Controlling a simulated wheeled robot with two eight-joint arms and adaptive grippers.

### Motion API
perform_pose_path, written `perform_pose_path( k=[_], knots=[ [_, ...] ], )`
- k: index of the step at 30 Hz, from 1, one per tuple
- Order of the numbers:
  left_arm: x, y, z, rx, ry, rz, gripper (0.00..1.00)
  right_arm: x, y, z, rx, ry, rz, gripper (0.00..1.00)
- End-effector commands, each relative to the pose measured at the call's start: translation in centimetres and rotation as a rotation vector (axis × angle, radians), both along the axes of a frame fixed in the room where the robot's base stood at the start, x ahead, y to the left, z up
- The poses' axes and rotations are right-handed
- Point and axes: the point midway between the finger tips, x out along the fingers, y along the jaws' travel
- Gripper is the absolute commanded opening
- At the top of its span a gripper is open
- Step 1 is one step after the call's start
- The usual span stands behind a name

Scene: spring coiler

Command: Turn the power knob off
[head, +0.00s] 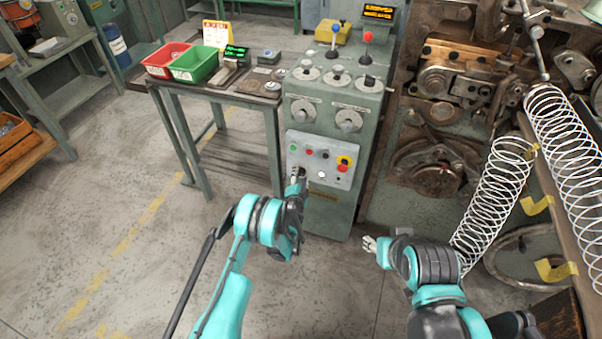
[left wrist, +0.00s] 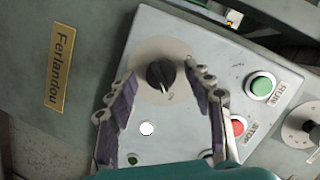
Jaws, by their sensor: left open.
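The power knob (left wrist: 161,74) is a black rotary knob on a round pale plate, on the grey control panel (left wrist: 205,45). My left gripper (left wrist: 160,80) is open, with one finger on each side of the knob; I cannot tell whether they touch it. In the head view my left gripper (head: 298,173) is at the panel's lower left and hides the knob. My right gripper (head: 369,243) is low in front of the machine, away from the panel; its finger opening is too small to judge.
In the left wrist view, a green button (left wrist: 261,86), a red button (left wrist: 238,126) and a white lamp (left wrist: 147,128) are near the knob. A red-and-yellow emergency stop (head: 344,163) is on the panel's right. Coiled springs (head: 497,190) stand at right.

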Motion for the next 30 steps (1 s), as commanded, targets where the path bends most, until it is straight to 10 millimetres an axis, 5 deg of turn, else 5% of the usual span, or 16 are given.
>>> perform_pose_path(
  k=[4, 9, 10, 30],
  knots=[
    [-0.01, 0.0, 0.02, 0.0, 0.0, 0.0, 0.49, -0.03, 0.0, -0.02, 0.0, 0.0, 0.0, 0.43],
    [0.0, 0.0, 0.01, 0.0, 0.0, 0.0, 0.04, -0.02, 0.0, -0.02, 0.0, 0.0, 0.0, 0.43],
    [0.0, 0.0, 0.01, 0.0, 0.0, 0.0, 0.02, -0.02, 0.0, -0.02, 0.0, 0.0, 0.0, 0.43],
    [0.08, 0.22, 0.17, -0.226, 0.073, 0.001, 0.02, -0.02, 0.0, -0.02, 0.0, 0.0, 0.0, 0.43]
  ],
)
